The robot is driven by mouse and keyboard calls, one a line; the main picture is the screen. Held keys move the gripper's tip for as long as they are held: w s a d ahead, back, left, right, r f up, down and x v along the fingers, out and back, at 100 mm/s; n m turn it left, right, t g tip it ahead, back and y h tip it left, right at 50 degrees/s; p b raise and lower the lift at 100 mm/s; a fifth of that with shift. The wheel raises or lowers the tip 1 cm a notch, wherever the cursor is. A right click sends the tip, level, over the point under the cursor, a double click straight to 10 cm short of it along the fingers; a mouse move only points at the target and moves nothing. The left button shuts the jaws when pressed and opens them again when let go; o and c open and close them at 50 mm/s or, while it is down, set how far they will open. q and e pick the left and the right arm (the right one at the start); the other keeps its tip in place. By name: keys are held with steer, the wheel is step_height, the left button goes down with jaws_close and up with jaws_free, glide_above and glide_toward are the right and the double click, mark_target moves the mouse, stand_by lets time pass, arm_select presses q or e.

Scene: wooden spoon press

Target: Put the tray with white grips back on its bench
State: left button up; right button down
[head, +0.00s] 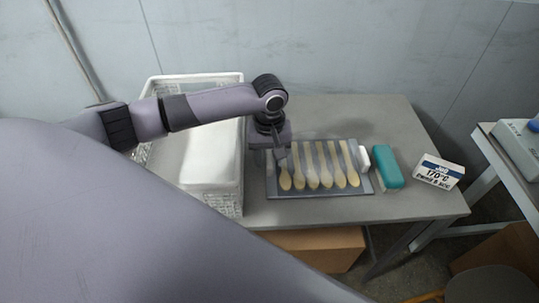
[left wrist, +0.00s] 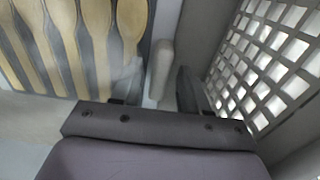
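The tray (head: 284,194) is a flat grey sheet with several wooden spoons (head: 326,180) lying side by side on it. It lies on the grey bench (head: 390,117). One white grip (head: 365,158) shows at its right end. My left gripper (head: 279,158) is low over the tray's left end and hides the grip there. In the left wrist view, that white grip (left wrist: 160,68) lies between the two fingers (left wrist: 158,92), which stand apart. The gripper looks open, and contact with the grip cannot be made out. My right gripper is not in view.
A white lattice crate (head: 230,203) holding a white block (head: 208,152) stands close left of the tray. A teal block (head: 386,167) and a "170°C" sign (head: 439,171) are to its right. A cardboard box (head: 318,247) is below. The bench's back right is clear.

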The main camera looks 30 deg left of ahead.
arm_select(q)
step_height(320, 180, up, 12)
steer(key=shift+r+p, duration=0.15)
steer(key=shift+p, duration=0.3)
stand_by(0.6)
